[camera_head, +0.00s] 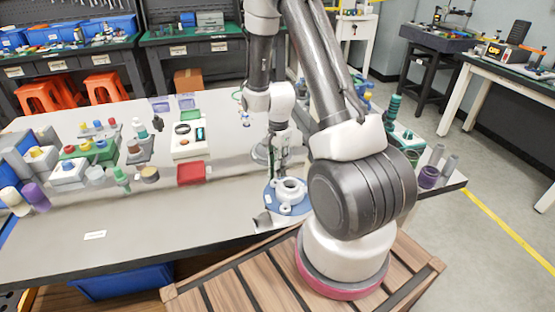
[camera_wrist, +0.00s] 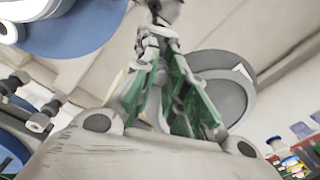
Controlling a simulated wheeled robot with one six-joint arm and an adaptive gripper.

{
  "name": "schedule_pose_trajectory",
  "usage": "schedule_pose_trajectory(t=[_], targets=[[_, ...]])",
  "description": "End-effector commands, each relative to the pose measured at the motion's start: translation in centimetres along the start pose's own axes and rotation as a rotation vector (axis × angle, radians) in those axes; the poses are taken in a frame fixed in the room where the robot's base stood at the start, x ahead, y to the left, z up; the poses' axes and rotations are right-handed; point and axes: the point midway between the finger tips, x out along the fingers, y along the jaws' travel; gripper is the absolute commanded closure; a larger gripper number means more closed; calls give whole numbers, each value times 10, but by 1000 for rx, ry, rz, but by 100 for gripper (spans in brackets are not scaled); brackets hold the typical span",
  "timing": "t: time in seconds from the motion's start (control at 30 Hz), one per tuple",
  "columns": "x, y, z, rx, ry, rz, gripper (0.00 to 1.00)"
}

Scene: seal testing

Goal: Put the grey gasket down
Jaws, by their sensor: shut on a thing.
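My gripper (camera_head: 276,165) points down over the table, just behind and left of the grey flanged fitting (camera_head: 290,190) on its round blue base (camera_head: 272,203). In the wrist view my gripper (camera_wrist: 160,48) has its green-sided fingers closed together at the tips. A small, blurred grey piece (camera_wrist: 166,12) shows at the tips; it seems to be the grey gasket, but its outline is unclear. A round grey disc (camera_wrist: 230,98) lies beside the fingers in the wrist view. In the head view this disc (camera_head: 259,153) is partly hidden behind my gripper.
A red box (camera_head: 191,174) and a white tray (camera_head: 181,151) with parts stand to the left. Several coloured parts crowd the table's far left. The grey tabletop (camera_head: 150,215) is mostly clear at front left.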

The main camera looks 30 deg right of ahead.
Motion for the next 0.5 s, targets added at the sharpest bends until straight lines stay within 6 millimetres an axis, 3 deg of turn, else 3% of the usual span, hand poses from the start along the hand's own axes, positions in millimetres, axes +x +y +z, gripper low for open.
schedule_pose_trajectory(t=[0.03,0.13,0.5], targets=[[0,0,0,0,0,0,81],[0,0,0,0,0,0,64],[-5,0,0,0,0,-1,64]])
